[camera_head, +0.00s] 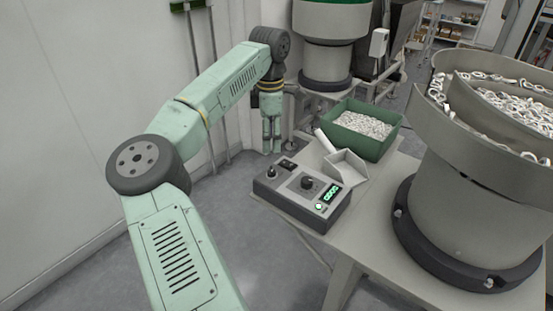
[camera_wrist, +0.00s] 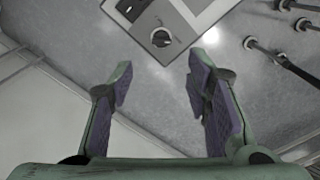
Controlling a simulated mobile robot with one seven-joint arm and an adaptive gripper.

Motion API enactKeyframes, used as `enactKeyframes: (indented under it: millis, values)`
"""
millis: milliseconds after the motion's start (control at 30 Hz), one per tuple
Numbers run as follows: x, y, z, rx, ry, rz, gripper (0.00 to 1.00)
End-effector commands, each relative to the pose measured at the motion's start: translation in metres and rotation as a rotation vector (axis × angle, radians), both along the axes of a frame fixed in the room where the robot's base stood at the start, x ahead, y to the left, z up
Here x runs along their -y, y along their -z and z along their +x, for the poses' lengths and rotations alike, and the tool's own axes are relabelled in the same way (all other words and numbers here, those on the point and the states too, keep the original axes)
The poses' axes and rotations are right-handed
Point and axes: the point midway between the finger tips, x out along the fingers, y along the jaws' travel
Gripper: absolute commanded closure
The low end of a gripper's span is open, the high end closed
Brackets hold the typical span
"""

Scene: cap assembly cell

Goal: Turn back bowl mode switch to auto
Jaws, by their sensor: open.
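A grey control box (camera_head: 325,216) sits at the left end of the table. A small black rotary knob (camera_head: 271,173) is at its left corner; this appears to be the mode switch, but its labels are too small to read. The knob also shows in the wrist view (camera_wrist: 161,38), with a light pointer line whose setting I cannot tell. My gripper (camera_head: 271,149) points down, behind and above the box's left end in the head view. In the wrist view my gripper (camera_wrist: 159,65) has its fingers wide apart, empty, with the knob beyond the fingertips and apart from them.
The box also carries a larger dial (camera_head: 308,183), a lit green display (camera_head: 333,193) and a rocker switch (camera_head: 287,164). A scoop (camera_head: 345,168) and a green bin (camera_head: 383,146) stand behind it. A large feeder bowl (camera_head: 465,195) is right; another (camera_head: 331,45) is behind.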

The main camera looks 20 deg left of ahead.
Motion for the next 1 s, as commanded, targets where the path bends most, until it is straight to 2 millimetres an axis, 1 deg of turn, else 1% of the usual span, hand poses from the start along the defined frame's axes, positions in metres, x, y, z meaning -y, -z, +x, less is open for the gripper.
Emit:
enactKeyframes:
  millis: [300, 500, 667, 900, 933, 1000]
  values:
    - [0.002, 0.059, 0.000, -0.001, 0.002, -0.007, 0.55]
    - [0.003, 0.086, 0.000, 0.001, 0.002, -0.007, 0.55]
    - [0.003, 0.096, 0.000, 0.003, 0.002, -0.006, 0.55]
    - [0.003, 0.097, 0.001, 0.003, 0.003, -0.006, 0.55]
    - [0.003, 0.097, 0.001, 0.003, 0.003, -0.006, 0.56]
    - [0.003, 0.097, 0.001, 0.003, 0.003, -0.006, 0.61]
